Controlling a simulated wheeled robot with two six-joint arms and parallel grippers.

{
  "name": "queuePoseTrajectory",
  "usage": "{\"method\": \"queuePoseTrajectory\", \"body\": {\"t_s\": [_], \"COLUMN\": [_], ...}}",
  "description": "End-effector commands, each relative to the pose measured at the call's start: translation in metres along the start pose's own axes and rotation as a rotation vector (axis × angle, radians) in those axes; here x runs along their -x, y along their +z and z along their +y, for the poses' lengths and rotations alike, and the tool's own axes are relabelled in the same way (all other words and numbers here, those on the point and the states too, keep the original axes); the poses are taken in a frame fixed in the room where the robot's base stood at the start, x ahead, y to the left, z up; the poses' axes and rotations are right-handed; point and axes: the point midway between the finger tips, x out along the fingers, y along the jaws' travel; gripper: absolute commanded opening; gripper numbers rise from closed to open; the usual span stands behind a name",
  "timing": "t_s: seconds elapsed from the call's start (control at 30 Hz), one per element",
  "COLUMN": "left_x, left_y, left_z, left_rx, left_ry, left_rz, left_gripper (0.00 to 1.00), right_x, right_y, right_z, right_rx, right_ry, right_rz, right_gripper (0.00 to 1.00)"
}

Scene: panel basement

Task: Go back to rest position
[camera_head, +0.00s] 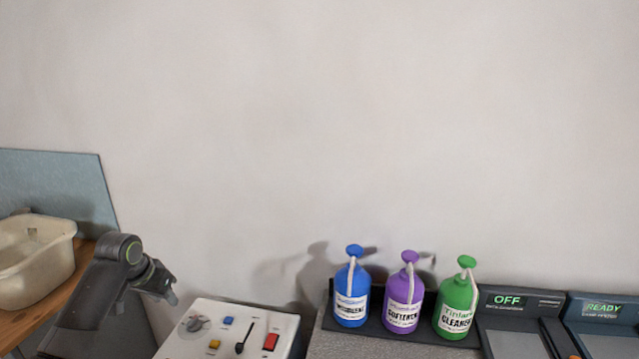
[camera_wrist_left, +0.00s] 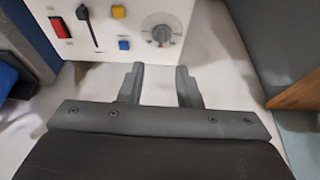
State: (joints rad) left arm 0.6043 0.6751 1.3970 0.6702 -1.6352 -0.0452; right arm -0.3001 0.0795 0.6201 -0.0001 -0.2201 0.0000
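My left gripper (camera_head: 166,287) hangs at the end of my dark grey left arm, to the left of a white control panel in the head view. In the left wrist view, its two fingers (camera_wrist_left: 160,76) stand apart with nothing between them. The white control panel (camera_head: 205,343) carries a grey knob, a black lever, a red switch and small blue and yellow buttons. It also shows at the top of the left wrist view (camera_wrist_left: 185,45), beyond the fingertips. My right gripper is not in view.
A cream tub (camera_head: 38,262) stands on a wooden surface at the left. Blue (camera_head: 351,300), purple (camera_head: 403,305) and green (camera_head: 456,310) pump bottles stand in a dark tray right of the panel. Dark units reading OFF (camera_head: 508,300) and READY (camera_head: 604,308) are farther right.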

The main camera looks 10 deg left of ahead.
Motion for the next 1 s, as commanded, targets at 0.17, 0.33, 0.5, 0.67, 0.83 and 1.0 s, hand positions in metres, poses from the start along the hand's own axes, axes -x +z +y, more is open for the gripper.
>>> {"method": "queuePoseTrajectory", "body": {"t_s": [0.17, 0.33, 0.5, 0.67, 0.83, 1.0], "left_x": [-0.044, -0.071, -0.073, -0.056, -0.030, -0.008], "left_y": [0.067, 0.150, 0.229, 0.296, 0.341, 0.370], "left_z": [0.034, 0.074, 0.110, 0.137, 0.152, 0.159], "left_rx": [-0.049, -0.081, -0.076, -0.040, 0.007, 0.050], "left_ry": [-0.017, -0.036, -0.051, -0.074, -0.104, -0.135], "left_rz": [-0.044, -0.067, -0.075, -0.072, -0.066, -0.065], "left_gripper": [0.31, 0.31, 0.31, 0.31, 0.31, 0.31], "right_x": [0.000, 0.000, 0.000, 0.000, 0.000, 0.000], "right_y": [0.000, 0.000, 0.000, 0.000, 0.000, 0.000], "right_z": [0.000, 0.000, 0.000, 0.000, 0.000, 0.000], "right_rx": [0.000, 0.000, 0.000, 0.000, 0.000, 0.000], "right_ry": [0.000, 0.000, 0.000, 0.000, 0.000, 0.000], "right_rz": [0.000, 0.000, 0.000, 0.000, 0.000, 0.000], "right_gripper": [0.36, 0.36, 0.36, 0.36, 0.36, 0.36]}}
